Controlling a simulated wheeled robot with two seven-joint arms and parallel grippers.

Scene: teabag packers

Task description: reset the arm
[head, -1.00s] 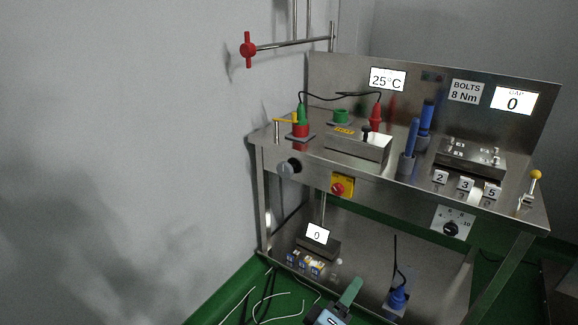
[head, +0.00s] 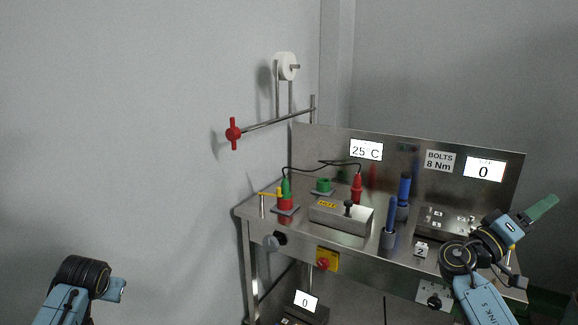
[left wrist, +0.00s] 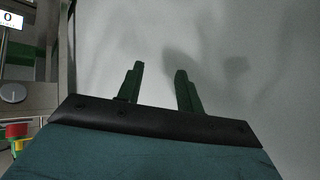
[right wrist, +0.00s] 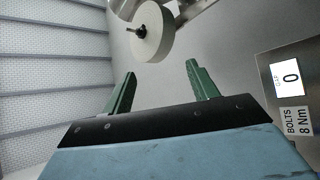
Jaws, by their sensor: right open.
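My right gripper (head: 541,208) is raised in front of the right end of the steel bench (head: 345,237), with its green fingers pointing up and right. In the right wrist view its two fingers (right wrist: 160,90) stand apart with nothing between them. My left arm shows at the lower left of the head view, but its fingers are not clear there. In the left wrist view the left gripper's green fingers (left wrist: 160,88) are spread apart and empty, facing the bare grey wall.
The bench carries a steel block (head: 341,216), a red-and-green device (head: 285,203) and blue-handled tools (head: 390,215). A rod with a red handle (head: 233,133) and a white roll (head: 286,66) project at the wall. Free air lies left of the bench.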

